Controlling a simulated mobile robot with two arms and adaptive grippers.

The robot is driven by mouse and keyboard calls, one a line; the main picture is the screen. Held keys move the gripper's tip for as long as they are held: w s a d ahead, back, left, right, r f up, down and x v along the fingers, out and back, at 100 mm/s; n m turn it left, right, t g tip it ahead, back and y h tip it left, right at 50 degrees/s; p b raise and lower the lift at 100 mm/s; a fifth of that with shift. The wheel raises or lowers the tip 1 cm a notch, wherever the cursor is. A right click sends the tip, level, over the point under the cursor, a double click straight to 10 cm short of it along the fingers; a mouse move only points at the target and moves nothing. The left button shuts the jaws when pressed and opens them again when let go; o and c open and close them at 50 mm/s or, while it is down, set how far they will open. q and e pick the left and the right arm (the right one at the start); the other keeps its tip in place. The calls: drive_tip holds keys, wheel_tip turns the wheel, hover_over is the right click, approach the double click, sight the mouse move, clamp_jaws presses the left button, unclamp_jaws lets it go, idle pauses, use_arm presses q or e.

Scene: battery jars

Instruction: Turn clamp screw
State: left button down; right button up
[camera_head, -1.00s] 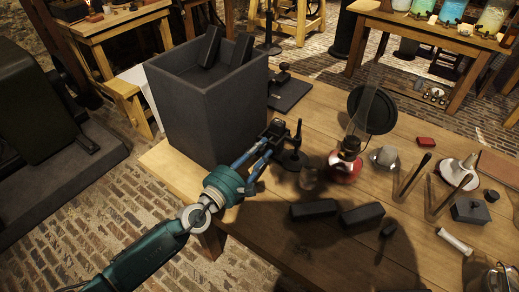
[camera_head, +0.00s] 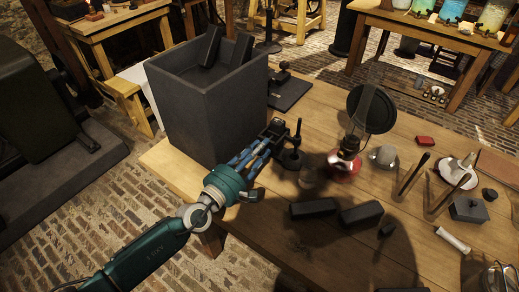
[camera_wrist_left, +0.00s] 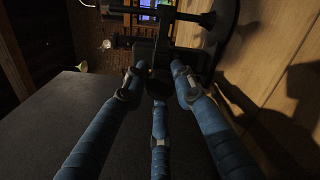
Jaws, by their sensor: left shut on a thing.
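A dark clamp stand (camera_head: 291,157) stands on the wooden table beside the large dark box, with a round base and a thin upright rod. My left gripper (camera_head: 274,135) reaches in from the left, its blue fingers shut on the dark clamp screw at the stand's upper part. The screw is small and mostly hidden by the fingers. In the left wrist view the fingers (camera_wrist_left: 155,78) close around a dark piece, and the stand's rod and round base (camera_wrist_left: 224,22) show at the upper right. My right gripper is out of view.
The tall dark box (camera_head: 207,100) is close to my left arm. A red-based lamp (camera_head: 343,163) stands right of the clamp stand. Dark blocks (camera_head: 360,214) lie in front, with rods, a funnel and a small box farther right.

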use_arm(q)
drive_tip(key=shift+s+a+f, duration=0.1)
drive_tip(key=shift+a+f, duration=0.05)
drive_tip(key=shift+f, duration=0.4)
drive_tip(key=c, duration=1.6)
unclamp_jaws()
drive_tip(key=shift+o, duration=1)
drive_tip(key=shift+r, duration=0.2)
drive_tip(key=shift+a, duration=0.1)
drive_tip(key=v, duration=1.2)
